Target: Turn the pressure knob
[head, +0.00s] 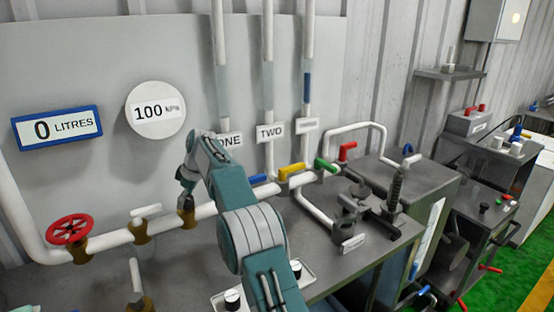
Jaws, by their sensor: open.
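The arm rises from the bottom of the head view, and my gripper (186,203) hangs at its far end, pointing down. The gripper is open and small in the picture. It overlaps a brass fitting on the white pipe, and I cannot tell whether they touch. No readable label shows which is the pressure knob. A round gauge (155,110) on the wall panel reads 100 kPa.
A red handwheel (70,229) sits on the white pipe (110,240) at left. A blue-framed display (57,128) reads 0 LITRES. Blue, yellow (291,171) and green valve handles stand beyond my arm. A metal clamp assembly (352,210) stands on the bench to the right.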

